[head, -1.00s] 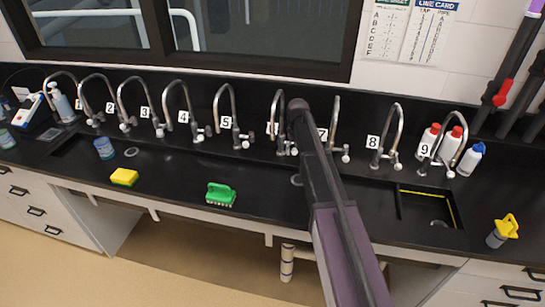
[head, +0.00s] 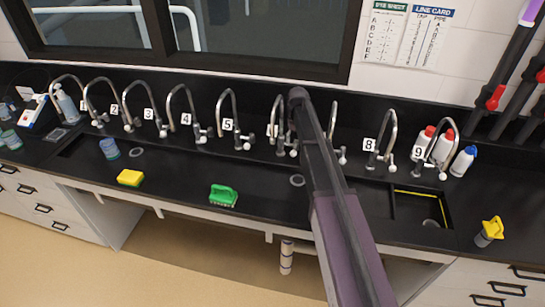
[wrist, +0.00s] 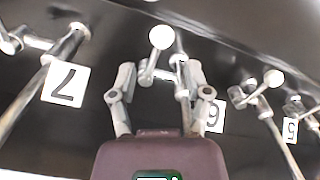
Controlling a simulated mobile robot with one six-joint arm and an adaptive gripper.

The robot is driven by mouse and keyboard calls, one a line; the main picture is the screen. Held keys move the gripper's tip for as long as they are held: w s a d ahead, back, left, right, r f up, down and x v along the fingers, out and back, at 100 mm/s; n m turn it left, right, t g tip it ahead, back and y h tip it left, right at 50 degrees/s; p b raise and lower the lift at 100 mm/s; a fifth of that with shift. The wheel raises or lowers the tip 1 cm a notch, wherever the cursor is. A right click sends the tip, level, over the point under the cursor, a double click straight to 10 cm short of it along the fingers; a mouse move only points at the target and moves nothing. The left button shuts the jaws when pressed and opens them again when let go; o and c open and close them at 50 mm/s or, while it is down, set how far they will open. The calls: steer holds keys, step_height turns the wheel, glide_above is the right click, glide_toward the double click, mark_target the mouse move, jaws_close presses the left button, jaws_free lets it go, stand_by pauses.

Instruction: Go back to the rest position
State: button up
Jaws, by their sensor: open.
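My gripper (wrist: 157,82) is open in the wrist view, its two fingers spread apart and nothing held. Tap 6, with a white knob (wrist: 161,37), shows beyond and between the fingertips; I cannot tell how far off it is. The label 6 (wrist: 213,115) appears upside down beside the right finger, and the label 7 (wrist: 65,84) is to the left. In the head view my arm reaches from the bottom edge up towards taps 6 and 7. The gripper itself is hidden there.
A row of taps lines the black bench. Wash bottles (head: 463,161) stand at the right by tap 9 (head: 445,150).

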steer(key=s+f+m+b, duration=0.1)
steer(key=s+f+b, duration=0.1)
steer(key=s, duration=2.8)
steer(key=shift+s+d+f+b, duration=0.2)
steer(key=shift+s+f+b, duration=0.05)
steer(key=shift+f+b, duration=0.15)
